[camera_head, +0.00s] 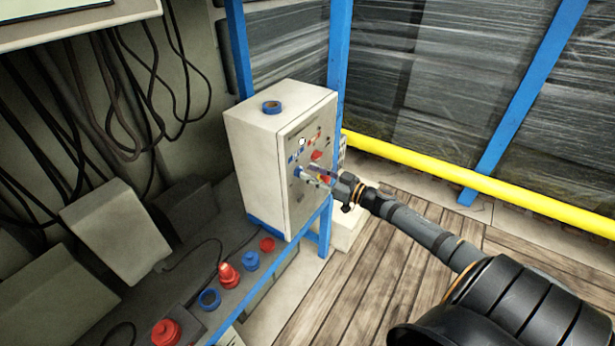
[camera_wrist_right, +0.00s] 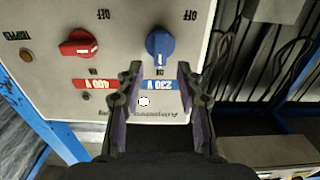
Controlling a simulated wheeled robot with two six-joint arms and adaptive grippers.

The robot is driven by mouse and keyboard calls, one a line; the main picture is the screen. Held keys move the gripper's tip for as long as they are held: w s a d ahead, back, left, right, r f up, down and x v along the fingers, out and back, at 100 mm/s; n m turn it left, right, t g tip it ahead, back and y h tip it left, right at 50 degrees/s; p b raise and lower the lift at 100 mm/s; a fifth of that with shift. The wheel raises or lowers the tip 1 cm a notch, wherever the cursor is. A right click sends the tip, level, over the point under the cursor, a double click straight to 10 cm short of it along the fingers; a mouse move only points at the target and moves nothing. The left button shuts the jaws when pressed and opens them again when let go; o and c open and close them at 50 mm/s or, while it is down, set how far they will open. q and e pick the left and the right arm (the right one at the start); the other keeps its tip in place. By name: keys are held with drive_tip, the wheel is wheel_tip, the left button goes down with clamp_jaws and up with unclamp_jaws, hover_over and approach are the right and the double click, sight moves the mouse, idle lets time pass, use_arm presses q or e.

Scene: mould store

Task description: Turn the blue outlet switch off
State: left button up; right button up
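The blue outlet switch (camera_wrist_right: 160,48) is a rotary knob on the front panel of a pale cabinet, seen upside down in the right wrist view. Its white mark is at the bottom of the picture, towards the small label above the blue "230 V" plate (camera_wrist_right: 163,84); an "OFF" label sits above right of it. In the head view the blue switch (camera_head: 298,171) is small beside my gripper. My right gripper (camera_wrist_right: 160,76) is open, fingers apart in front of the panel, with nothing between them. It also shows in the head view (camera_head: 318,177). My left gripper is out of view.
A red switch (camera_wrist_right: 80,48) sits beside the blue one, with a red "400 V" plate. A blue tape roll (camera_head: 271,107) lies on the cabinet (camera_head: 262,150). Blue posts and a yellow rail (camera_head: 470,178) stand nearby. Red and blue connectors line the ledge below.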

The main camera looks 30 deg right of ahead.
drive_tip(key=shift+x, duration=1.1)
drive_tip(key=shift+c, duration=0.4)
clamp_jaws()
